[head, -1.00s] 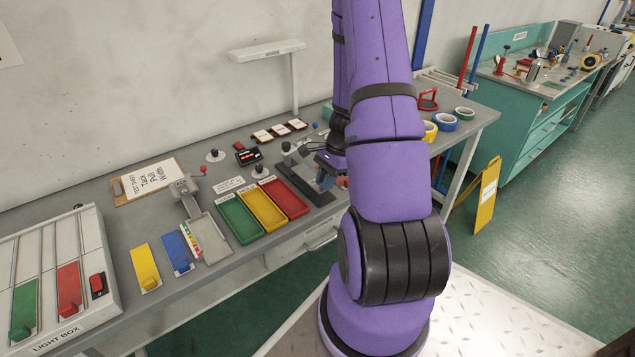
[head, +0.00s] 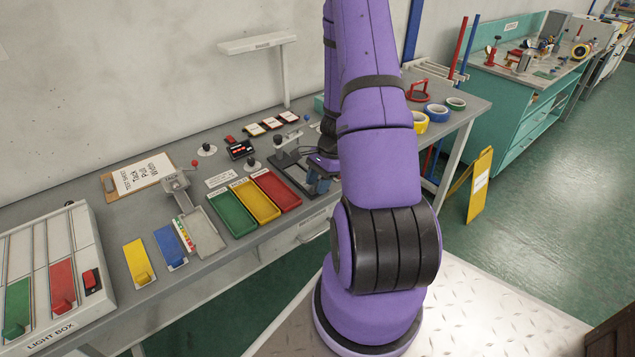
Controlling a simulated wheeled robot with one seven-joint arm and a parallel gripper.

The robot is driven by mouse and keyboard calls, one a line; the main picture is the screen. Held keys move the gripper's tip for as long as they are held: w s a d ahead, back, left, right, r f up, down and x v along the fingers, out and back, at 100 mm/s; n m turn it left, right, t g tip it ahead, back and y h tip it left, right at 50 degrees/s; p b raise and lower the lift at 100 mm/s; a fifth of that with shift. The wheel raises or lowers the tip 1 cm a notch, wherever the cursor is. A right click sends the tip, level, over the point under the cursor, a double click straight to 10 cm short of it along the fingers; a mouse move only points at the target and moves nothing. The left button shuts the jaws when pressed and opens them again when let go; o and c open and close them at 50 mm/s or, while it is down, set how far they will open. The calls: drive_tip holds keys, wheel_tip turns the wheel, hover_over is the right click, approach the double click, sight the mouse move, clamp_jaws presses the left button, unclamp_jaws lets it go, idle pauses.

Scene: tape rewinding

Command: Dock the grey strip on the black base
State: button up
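The black base (head: 289,180) lies flat on the grey bench, just right of the red tray. Its right part is hidden behind my gripper and arm. I cannot make out the grey strip for sure; it may be hidden behind my purple arm or too small to tell from the base. My gripper (head: 319,183) is low over the right side of the black base, mostly covered by the arm. Its fingertips and anything between them are too small and hidden to read.
Green (head: 231,214), yellow (head: 255,201) and red (head: 276,190) trays stand left of the base. A small black device (head: 240,150) and knobbed posts are behind them. Tape rolls (head: 437,113) sit at the bench's right end. A light box (head: 45,275) fills the left end.

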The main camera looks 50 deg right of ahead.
drive_tip(key=shift+r, duration=0.1)
drive_tip(key=v, duration=1.2)
drive_tip(key=w+a+r+n, duration=0.3)
drive_tip(key=a+r+n, duration=0.2)
drive_tip(key=a+r, duration=0.45)
drive_tip(key=a+r+n+h, duration=0.2)
drive_tip(key=a+r+n, duration=0.3)
drive_tip(key=a+r, duration=0.45)
drive_tip(key=s+a+r+n+t+h, duration=0.2)
drive_tip(key=s+a+r+n+t, duration=0.2)
drive_tip(key=s+a+r+n, duration=0.6)
drive_tip(key=shift+s+a+r+n, duration=0.3)
drive_tip(key=shift+s+a+r, duration=0.5)
drive_tip(key=shift+s, duration=1)
drive_tip(key=shift+o, duration=0.3)
drive_tip(key=shift+a+f, duration=0.15)
drive_tip(key=shift+f, duration=0.05)
